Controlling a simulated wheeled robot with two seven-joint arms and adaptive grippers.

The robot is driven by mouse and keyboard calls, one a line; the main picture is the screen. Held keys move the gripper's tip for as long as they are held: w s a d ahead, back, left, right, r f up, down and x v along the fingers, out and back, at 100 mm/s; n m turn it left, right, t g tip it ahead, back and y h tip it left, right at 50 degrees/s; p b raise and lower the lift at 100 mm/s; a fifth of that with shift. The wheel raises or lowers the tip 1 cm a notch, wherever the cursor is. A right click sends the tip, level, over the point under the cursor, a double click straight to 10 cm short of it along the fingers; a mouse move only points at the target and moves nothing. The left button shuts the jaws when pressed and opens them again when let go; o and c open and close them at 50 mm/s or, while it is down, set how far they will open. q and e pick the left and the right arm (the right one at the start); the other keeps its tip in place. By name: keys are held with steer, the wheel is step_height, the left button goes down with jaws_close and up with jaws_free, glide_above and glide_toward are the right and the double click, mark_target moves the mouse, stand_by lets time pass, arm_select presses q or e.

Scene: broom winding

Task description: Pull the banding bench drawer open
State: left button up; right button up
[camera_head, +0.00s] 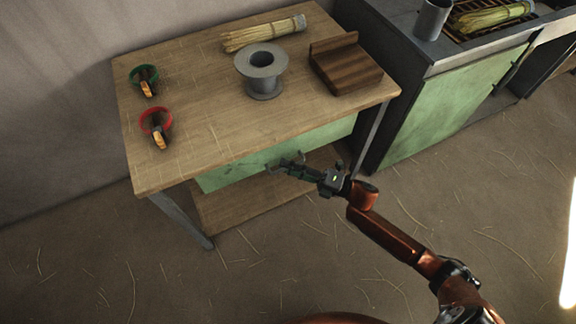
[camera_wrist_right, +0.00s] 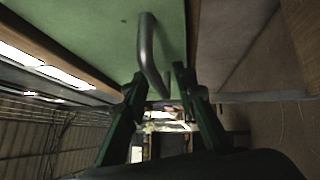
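The banding bench (camera_head: 205,105) has a wooden top, and its green drawer (camera_head: 235,170) sits under the front edge, looking shut. The drawer front (camera_wrist_right: 90,35) and its grey bar handle (camera_wrist_right: 147,45) show close up in the right wrist view. My right gripper (camera_head: 285,165) is at the drawer front, by the handle. In the wrist view its two fingers (camera_wrist_right: 160,78) are apart, with the handle between them. I cannot see either finger clearly pressing on the bar. My left gripper is in neither view.
On the bench top are a grey spool (camera_head: 262,72), a straw bundle (camera_head: 264,33), a dark wooden block (camera_head: 345,64) and green (camera_head: 143,75) and red (camera_head: 155,120) rings. A green cabinet (camera_head: 440,110) stands to the right. The floor in front is clear.

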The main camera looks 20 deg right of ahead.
jaws_close()
stand_by(0.7)
